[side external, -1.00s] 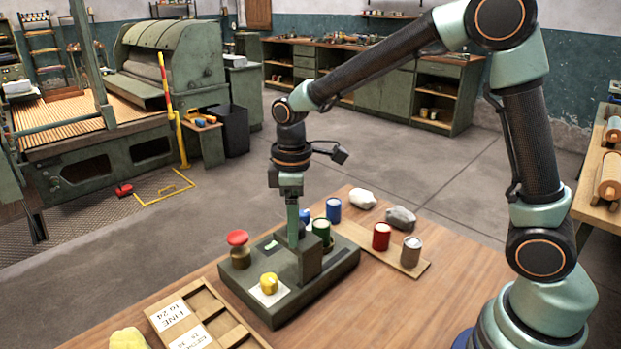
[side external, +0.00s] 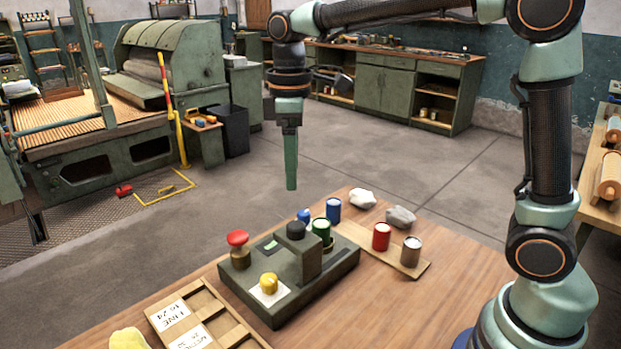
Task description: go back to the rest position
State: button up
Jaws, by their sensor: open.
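My gripper (side external: 291,186) hangs pointing down, well above the far edge of the table and clear of everything on it. It is seen edge-on, its fingers overlap in this view, and nothing shows held in it. Below it and slightly nearer stands a dark green control box (side external: 307,276). The box carries a red mushroom button (side external: 237,239), a yellow knob (side external: 268,283) on a pale plate, a black knob (side external: 296,230) on a raised block, and a blue knob (side external: 304,215) at the back.
A board (side external: 405,262) right of the box carries blue (side external: 334,209), red (side external: 381,237) and grey (side external: 411,251) cans; a green can (side external: 321,230) is beside the box. White (side external: 362,198) and grey (side external: 400,217) lumps lie behind. A wooden tray (side external: 232,326) lies front left.

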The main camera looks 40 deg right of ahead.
jog(key=s+d+m+t, duration=0.2)
jog(key=s+d+m, duration=0.1)
jog(key=s, duration=0.3)
jog(key=s+d+f+m+t, duration=0.1)
jog(key=s+d+m+t, duration=0.2)
jog(key=s+d+m, duration=0.1)
jog(key=shift+s+d+f+m+t, duration=0.25)
jog(key=shift+s+m+t, duration=0.05)
jog(key=shift+s+m, duration=0.65)
